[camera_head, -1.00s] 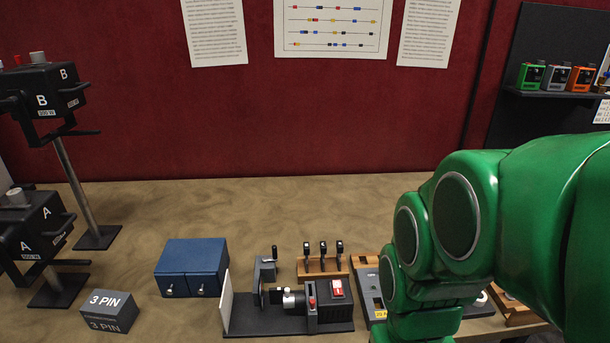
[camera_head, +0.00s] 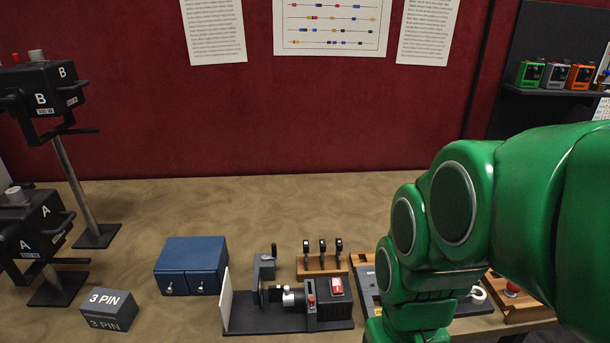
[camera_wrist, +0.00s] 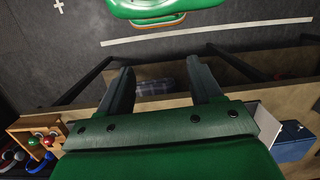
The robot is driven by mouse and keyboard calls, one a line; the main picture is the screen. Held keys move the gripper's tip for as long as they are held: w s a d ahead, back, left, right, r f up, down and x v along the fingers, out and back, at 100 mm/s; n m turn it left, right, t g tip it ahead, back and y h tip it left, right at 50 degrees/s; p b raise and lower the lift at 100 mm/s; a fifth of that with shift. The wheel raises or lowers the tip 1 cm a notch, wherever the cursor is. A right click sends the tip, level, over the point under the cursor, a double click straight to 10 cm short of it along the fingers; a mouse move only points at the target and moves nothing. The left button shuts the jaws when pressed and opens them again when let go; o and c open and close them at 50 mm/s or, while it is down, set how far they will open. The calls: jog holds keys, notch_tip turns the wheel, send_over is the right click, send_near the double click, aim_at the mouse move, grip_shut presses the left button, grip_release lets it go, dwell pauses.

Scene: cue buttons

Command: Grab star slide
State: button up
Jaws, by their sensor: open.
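No star slide can be made out in either view. My gripper (camera_wrist: 165,85) shows in the wrist view with its two dark fingers spread apart, and I see nothing held between them. Beyond the fingers are a dark floor and a wooden edge. In the head view my green arm comes in from the right and covers part of the bench, and my gripper is out of sight. A grey panel (camera_head: 362,280) on the bench is partly hidden behind my arm.
The bench (camera_head: 300,215) holds a blue two-door box (camera_head: 192,266), a dark machine with a red switch (camera_head: 290,310), a wooden lever rack (camera_head: 322,266) and a 3 PIN block (camera_head: 109,309). The bench's back is clear.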

jog(key=w+a+n+y, duration=0.4)
jog(key=w+a+n, duration=0.2)
jog(key=w, duration=0.4)
jog(key=n+t+y, duration=0.7)
jog(key=y, duration=0.1)
send_over(338, 256)
jog(key=s+d, duration=0.3)
jog(key=d, duration=0.6)
notch_tip(338, 256, down, 7)
jog(key=shift+x, duration=4.05)
jog(key=shift+w, duration=0.1)
jog(key=c, duration=1.1)
jog(key=shift+c, duration=0.2)
jog(key=shift+r, duration=0.1)
